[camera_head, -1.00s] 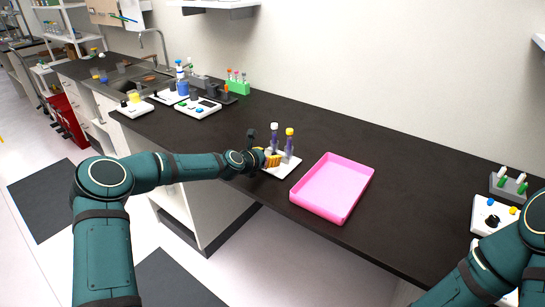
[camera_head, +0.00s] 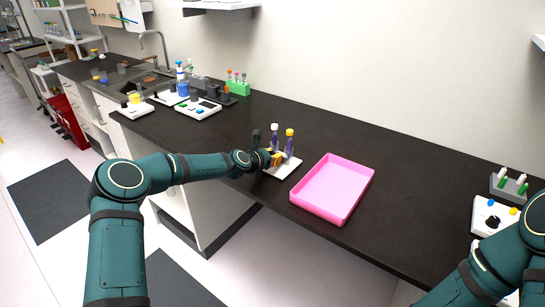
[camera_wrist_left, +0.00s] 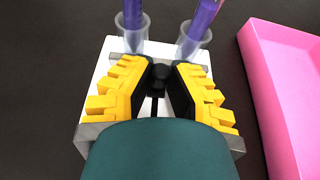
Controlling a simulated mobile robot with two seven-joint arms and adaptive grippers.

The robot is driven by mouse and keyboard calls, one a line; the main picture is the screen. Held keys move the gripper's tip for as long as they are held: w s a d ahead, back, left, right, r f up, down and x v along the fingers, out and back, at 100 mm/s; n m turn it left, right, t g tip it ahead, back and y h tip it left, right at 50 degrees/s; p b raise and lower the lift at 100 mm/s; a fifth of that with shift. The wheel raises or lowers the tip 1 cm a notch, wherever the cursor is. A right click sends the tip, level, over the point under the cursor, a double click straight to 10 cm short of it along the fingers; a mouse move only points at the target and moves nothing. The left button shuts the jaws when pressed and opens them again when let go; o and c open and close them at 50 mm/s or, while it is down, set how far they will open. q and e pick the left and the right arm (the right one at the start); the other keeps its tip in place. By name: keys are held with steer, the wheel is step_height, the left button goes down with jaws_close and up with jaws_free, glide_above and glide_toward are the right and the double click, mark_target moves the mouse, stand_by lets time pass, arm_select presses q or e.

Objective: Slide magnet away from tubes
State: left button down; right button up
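My left gripper (camera_wrist_left: 160,72) is low over the base, in front of the tubes. Its yellow ribbed fingers converge on a black knob (camera_wrist_left: 160,76), apparently the magnet's handle, and look shut on it. The magnet's body is mostly hidden by the fingers. My right arm shows at the right edge; its gripper is out of view.
The pink tray (camera_head: 333,188) stands close to the right of the base. Devices (camera_head: 198,109) and a green tube rack (camera_head: 238,87) are at the back left. A grey rack (camera_head: 508,186) is at the far right. The dark counter (camera_head: 400,155) beyond the tray is clear.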

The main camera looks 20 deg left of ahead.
mark_target(265, 170)
arm_select(q)
steer(key=shift+s+a+f+b, duration=0.1)
steer(key=shift+s+a+b, duration=0.25)
steer(key=shift+s, duration=0.65)
steer(key=shift+s+a+b, duration=0.2)
steer(key=shift+s+a, duration=0.2)
steer(key=shift+s, duration=0.6)
steer(key=c, duration=0.9)
jaws_free()
steer(key=v, duration=1.2)
